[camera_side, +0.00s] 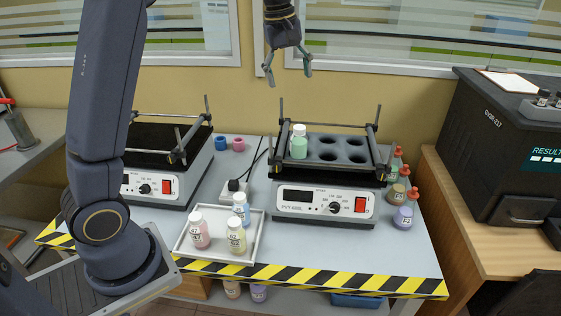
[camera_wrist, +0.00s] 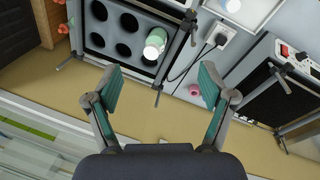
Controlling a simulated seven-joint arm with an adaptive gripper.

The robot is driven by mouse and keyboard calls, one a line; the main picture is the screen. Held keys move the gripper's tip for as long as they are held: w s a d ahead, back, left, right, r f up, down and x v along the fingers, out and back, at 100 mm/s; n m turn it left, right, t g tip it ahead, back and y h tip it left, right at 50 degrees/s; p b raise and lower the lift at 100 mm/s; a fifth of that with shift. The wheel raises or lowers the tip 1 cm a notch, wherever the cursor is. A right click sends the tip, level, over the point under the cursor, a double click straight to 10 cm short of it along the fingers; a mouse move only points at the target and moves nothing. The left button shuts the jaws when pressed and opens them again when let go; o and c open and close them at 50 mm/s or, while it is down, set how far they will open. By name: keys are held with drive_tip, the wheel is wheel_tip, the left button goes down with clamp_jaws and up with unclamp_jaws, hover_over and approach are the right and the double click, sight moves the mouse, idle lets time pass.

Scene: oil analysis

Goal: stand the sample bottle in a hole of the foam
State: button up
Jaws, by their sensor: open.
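In the wrist view the bottle (camera_wrist: 155,42) is seen from above. The other visible holes are empty. My gripper (camera_side: 288,77) hangs high behind the shaker near the wall, open and empty. Its spread fingers (camera_wrist: 161,85) have nothing between them in the wrist view.
A white tray (camera_side: 184,246) at the front holds pink, blue and yellow bottles. Metal rods and bars (camera_side: 373,116) frame the foam. Another shaker (camera_side: 150,185) stands left. Several red-topped bottles (camera_side: 404,215) line the right edge. A power strip (camera_side: 233,200) lies between the shakers.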

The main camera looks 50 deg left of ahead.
drive_tip(key=s+d+r+m+t, duration=0.1)
drive_tip(key=s+d+m, duration=0.1)
drive_tip(key=s, duration=0.3)
drive_tip(key=s+d+r+m, duration=0.2)
drive_tip(key=s+d+m, duration=0.1)
drive_tip(key=s, duration=0.2)
drive_tip(key=s+d+f+m+t, duration=0.1)
drive_tip(key=s+d+f+m, duration=0.1)
drive_tip(key=s, duration=0.6)
drive_tip(key=s+d+f+m+t, duration=0.1)
drive_tip(key=s+d+f+m, duration=0.2)
drive_tip(key=s+f+m, duration=0.2)
drive_tip(key=s+m, duration=0.1)
drive_tip(key=s, duration=0.1)
drive_tip(key=shift+s+f+m, duration=0.15)
drive_tip(key=shift+s+m, duration=0.15)
drive_tip(key=shift+s, duration=0.1)
